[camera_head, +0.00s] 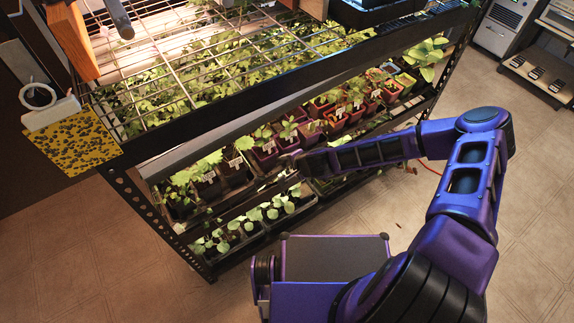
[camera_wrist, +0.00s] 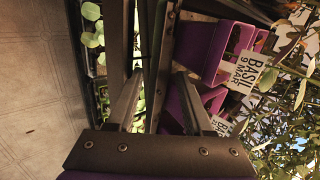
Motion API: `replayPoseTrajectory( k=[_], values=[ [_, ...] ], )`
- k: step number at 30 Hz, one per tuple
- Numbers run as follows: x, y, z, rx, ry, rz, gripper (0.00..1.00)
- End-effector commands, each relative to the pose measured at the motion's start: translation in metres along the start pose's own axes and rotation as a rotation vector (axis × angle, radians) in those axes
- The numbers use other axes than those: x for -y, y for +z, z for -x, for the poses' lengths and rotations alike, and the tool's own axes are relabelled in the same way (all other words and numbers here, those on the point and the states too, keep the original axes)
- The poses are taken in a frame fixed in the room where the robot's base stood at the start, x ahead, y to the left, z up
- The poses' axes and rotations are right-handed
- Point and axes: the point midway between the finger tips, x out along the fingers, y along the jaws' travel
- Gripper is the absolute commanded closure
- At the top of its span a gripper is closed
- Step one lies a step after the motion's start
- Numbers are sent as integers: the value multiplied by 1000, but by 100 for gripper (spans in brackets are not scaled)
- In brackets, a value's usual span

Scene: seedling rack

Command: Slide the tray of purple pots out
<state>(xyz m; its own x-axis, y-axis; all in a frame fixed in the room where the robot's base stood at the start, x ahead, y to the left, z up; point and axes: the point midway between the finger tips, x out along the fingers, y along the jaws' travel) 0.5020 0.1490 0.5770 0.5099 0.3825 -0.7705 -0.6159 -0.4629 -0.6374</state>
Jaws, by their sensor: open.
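Purple pots (camera_head: 264,157) with seedlings and white tags stand on the rack's middle shelf, between black pots on the left and reddish pots on the right. In the wrist view a purple pot (camera_wrist: 203,48) bears a tag reading "BASIL 9 MAR" (camera_wrist: 247,71). The tray under them is hard to make out; dark bars run along the pots' front, and I cannot tell tray rim from shelf edge. My gripper (camera_wrist: 158,77) is open, its fingers pointing at these bars beside the purple pots. In the head view its end (camera_head: 292,161) is close to the shelf front; contact cannot be told.
The rack's dark upper beam (camera_head: 290,82) and wire shelf (camera_head: 215,62) lie above the pots. A lower shelf holds seedlings (camera_head: 275,209). A yellow speckled card (camera_head: 72,148) hangs at the rack's left corner. The tiled floor (camera_head: 120,250) is clear in front.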

Motion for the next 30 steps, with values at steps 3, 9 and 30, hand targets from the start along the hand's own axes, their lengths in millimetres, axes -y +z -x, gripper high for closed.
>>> replayPoseTrajectory(
  k=[3, 9, 30],
  values=[
    [0, 0, 0, 0, 0, 0, 48],
    [0, 0, 0, 0, 0, 0, 79],
    [-2, -3, 0, 3, 5, 3, 100]
  ],
)
